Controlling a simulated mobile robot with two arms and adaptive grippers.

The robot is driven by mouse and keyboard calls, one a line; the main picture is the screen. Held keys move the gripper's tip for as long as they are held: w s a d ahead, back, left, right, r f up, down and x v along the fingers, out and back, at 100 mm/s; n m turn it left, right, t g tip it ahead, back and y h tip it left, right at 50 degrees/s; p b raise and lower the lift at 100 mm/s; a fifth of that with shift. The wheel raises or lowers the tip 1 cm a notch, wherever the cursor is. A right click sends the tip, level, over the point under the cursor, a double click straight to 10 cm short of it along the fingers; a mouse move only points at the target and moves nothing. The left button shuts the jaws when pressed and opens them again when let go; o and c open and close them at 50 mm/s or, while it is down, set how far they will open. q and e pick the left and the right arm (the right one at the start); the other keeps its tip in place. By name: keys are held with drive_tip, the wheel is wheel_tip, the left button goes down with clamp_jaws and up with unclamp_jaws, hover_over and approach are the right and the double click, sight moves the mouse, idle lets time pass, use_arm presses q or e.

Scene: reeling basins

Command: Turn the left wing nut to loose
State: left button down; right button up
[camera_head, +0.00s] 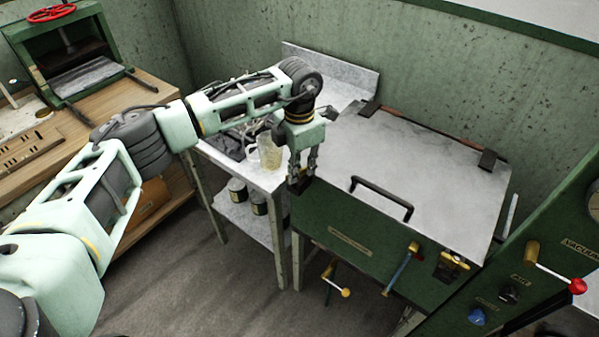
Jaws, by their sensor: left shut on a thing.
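My left gripper (299,183) reaches down to the front left corner of the green chest (345,215) with the grey lid (440,160). Its fingers are shut on the left wing nut, which the fingers hide almost fully, so its angle cannot be told. A brass wing nut (453,262) shows uncovered at the right of the chest's front. The lid lies down flat, with a black bar handle (382,194) near its front edge. My right gripper is not in view.
A green control panel (540,260) stands at the right. A glass jug (269,152) stands on the side table behind my left forearm. A wooden bench (150,90) is at the left.

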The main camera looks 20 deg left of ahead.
use_arm(q)
drive_tip(key=n+b, duration=0.1)
drive_tip(key=n, duration=0.2)
drive_tip(key=shift+s+f+n+b, duration=0.1)
drive_tip(key=shift+f+n+b, duration=0.1)
drive_tip(key=shift+n+b, duration=0.2)
drive_tip(key=shift+n, duration=0.3)
drive_tip(key=c, duration=1.9)
unclamp_jaws()
drive_tip(key=shift+r, duration=0.1)
drive_tip(key=shift+o, duration=0.2)
drive_tip(key=shift+r, duration=0.1)
drive_tip(key=shift+a+r, duration=0.1)
drive_tip(key=shift+r, duration=0.1)
wheel_tip(320, 180, up, 12)
drive_tip(key=shift+f, duration=0.25)
